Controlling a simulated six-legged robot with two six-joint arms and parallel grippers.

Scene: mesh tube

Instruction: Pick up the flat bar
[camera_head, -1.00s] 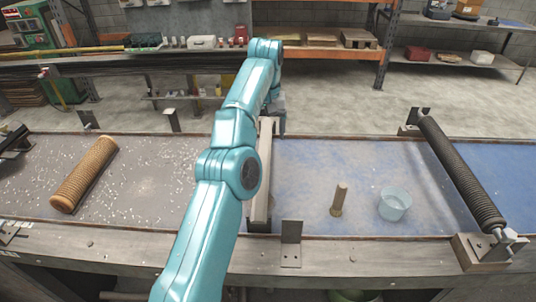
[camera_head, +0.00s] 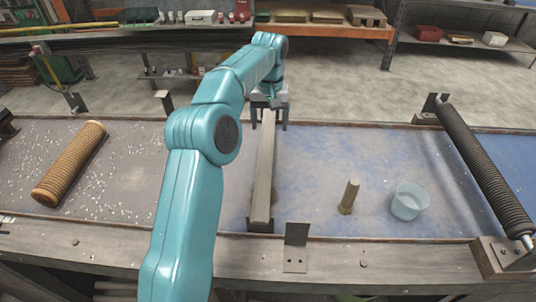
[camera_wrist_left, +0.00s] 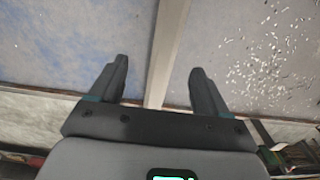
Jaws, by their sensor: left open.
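The flat bar (camera_head: 264,175) is a long, pale grey-brown strip. It runs from the front to the back of the table between the grey and blue areas. My left gripper (camera_head: 270,122) is at the bar's far end, pointing down, with its fingers apart on either side of the bar. In the left wrist view the bar (camera_wrist_left: 169,45) passes between the two open fingers (camera_wrist_left: 160,68), apart from both. How far the fingertips are above the table is hard to tell. My right gripper is not in view.
A tan mesh tube (camera_head: 70,163) lies on the left among white flecks. A wooden peg (camera_head: 349,196) and a clear bluish cup (camera_head: 409,201) stand on the blue area. A dark ribbed roller (camera_head: 482,168) lies at the right. An upright metal bracket (camera_head: 296,245) stands at the front edge.

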